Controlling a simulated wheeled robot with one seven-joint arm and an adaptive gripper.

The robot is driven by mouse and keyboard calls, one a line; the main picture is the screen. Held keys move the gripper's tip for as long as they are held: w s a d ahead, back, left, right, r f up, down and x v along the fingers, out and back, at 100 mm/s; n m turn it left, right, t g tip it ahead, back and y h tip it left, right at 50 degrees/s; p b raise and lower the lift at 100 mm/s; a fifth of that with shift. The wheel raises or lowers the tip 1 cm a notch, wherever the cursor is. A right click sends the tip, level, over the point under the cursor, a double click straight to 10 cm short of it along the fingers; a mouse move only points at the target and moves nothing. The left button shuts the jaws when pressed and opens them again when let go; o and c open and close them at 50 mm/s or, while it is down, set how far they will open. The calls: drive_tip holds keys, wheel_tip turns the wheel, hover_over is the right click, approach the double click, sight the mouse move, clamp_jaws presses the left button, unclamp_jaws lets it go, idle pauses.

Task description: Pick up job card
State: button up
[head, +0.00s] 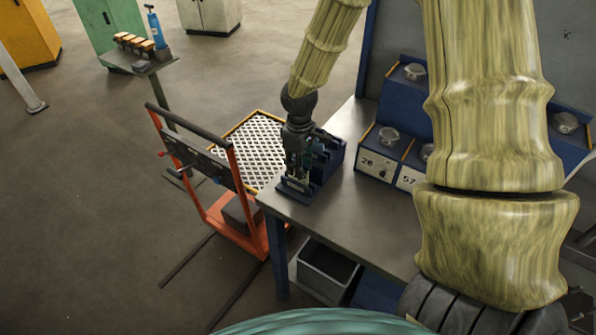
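My gripper (297,176) points down over a dark blue rack (331,160) at the left corner of the metal bench (372,212). Its fingers are small and dark here. I cannot tell whether they are open or shut, or whether they touch the rack. The rack has upright dividers and is partly hidden behind my gripper. I cannot make out a job card; one in the rack would be too small or hidden to tell.
Blue numbered boxes with metal knobs (389,136) stand at the back of the bench. An orange trolley frame (265,236) stands close to the bench's left edge. A grey bin (326,270) sits below. A small stand (140,65) and open floor lie left.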

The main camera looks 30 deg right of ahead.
sight(305, 181)
drive_tip(key=shift+a+f+p, duration=0.1)
drive_tip(key=shift+f+p, duration=0.35)
drive_tip(key=shift+f, duration=1.1)
clamp_jaws()
